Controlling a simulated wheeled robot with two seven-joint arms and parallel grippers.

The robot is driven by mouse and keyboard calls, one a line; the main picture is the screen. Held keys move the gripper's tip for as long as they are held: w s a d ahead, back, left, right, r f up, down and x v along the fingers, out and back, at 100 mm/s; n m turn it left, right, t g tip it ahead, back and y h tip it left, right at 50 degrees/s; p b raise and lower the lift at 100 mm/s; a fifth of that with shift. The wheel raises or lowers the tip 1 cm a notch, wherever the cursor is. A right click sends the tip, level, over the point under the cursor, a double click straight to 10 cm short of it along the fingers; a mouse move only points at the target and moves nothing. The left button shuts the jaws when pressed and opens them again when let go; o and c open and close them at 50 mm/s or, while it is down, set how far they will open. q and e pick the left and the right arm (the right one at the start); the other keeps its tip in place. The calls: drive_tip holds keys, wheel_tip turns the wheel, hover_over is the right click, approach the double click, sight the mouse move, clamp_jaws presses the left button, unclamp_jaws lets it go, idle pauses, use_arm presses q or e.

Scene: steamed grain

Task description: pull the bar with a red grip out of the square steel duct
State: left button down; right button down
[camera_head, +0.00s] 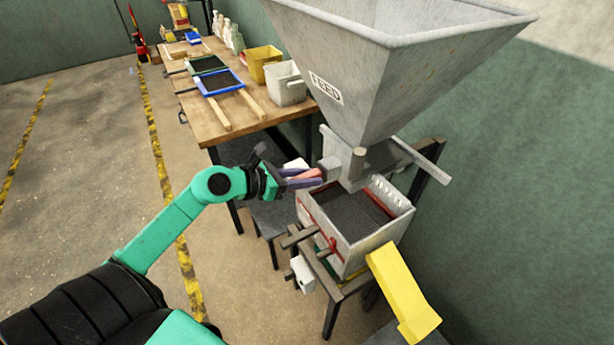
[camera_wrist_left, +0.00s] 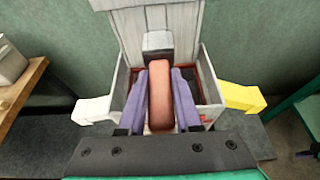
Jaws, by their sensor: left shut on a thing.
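My left gripper (camera_head: 303,177) reaches in from the left, just under the big grey feed hopper (camera_head: 395,60). Its purple fingers are shut on the red grip (camera_head: 313,173) of the bar. In the left wrist view the red grip (camera_wrist_left: 160,95) lies lengthwise between both fingers (camera_wrist_left: 160,110). The far end of the grip meets the square steel duct (camera_wrist_left: 158,41) under the hopper; the duct also shows in the head view (camera_head: 331,165). The rest of the bar is hidden. My right gripper is out of view.
An open grey box (camera_head: 345,240) with dark contents and red strips stands below the duct. A yellow chute (camera_head: 400,290) sticks out at its lower right. A wooden table (camera_head: 205,110) with trays and bins stands behind to the left. Floor at left is clear.

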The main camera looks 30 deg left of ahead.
use_arm(q)
drive_tip(key=shift+s+a+f, duration=0.1)
drive_tip(key=shift+s+a, duration=0.25)
drive_tip(key=shift+s, duration=0.2)
drive_tip(key=s+a+b, duration=0.2)
drive_tip(key=s+a, duration=0.2)
drive_tip(key=s, duration=0.3)
drive_tip(key=shift+s+a+r, duration=0.15)
drive_tip(key=shift+s+r, duration=0.05)
drive_tip(key=shift+s, duration=0.05)
drive_tip(key=c, duration=0.5)
unclamp_jaws()
drive_tip(key=b+v, duration=0.4)
drive_tip(key=v, duration=1)
drive_tip(key=shift+s, duration=0.35)
drive_tip(key=shift+w, duration=0.1)
